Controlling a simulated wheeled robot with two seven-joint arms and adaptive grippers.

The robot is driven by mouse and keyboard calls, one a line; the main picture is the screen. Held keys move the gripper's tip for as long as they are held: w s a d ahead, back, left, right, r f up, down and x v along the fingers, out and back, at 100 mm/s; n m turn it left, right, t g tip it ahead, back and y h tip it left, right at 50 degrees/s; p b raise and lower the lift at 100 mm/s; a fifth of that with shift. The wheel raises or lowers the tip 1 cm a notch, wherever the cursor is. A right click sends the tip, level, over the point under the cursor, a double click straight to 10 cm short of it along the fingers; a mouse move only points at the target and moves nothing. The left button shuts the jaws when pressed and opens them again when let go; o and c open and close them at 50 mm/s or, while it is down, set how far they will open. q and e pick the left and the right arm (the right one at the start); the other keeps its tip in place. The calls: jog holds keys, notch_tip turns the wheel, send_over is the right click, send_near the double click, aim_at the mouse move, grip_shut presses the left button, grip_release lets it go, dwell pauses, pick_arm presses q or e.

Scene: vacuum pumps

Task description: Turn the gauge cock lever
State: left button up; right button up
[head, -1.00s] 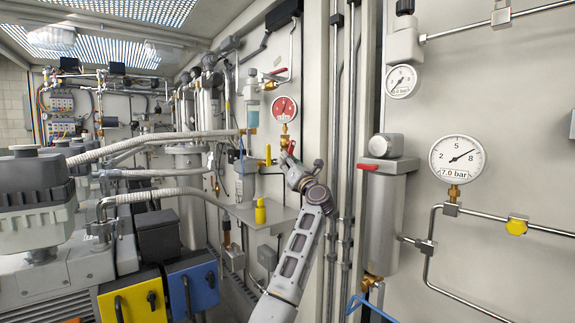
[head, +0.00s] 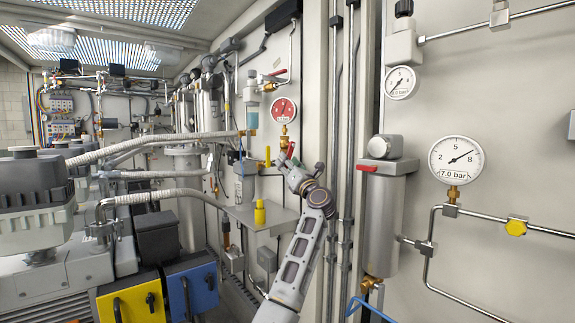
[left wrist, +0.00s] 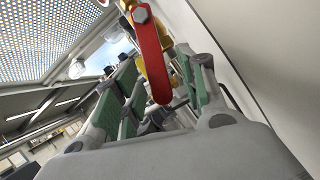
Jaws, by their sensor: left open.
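The gauge cock's red lever (left wrist: 152,55) hangs from a hex nut in the left wrist view, its rounded free end towards me. It also shows as a small red strip (head: 291,150) in the head view, below the brass cock (head: 284,141) and the red-faced gauge (head: 284,110). My left gripper (head: 286,166) is just below the cock. In the left wrist view, the green-padded fingers of the left gripper (left wrist: 158,88) are open, one on each side of the lever. I cannot tell whether a pad touches it. My right gripper is not in view.
A shelf (head: 285,216) with a yellow bottle (head: 260,212) is left of my forearm. Vertical pipes (head: 349,130) and a metal cylinder (head: 382,225) with a red handle stand to the right. A filter bowl (head: 252,115) hangs left of the gauge.

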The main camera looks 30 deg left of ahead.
pick_arm(q)
jog(key=shift+s+d+f, duration=0.25)
jog(key=shift+s+d, duration=0.05)
jog(key=shift+d, duration=0.1)
dwell(0.5)
jog(key=b+v, duration=0.2)
jog(key=v, duration=0.4)
dwell(0.6)
dwell(0.6)
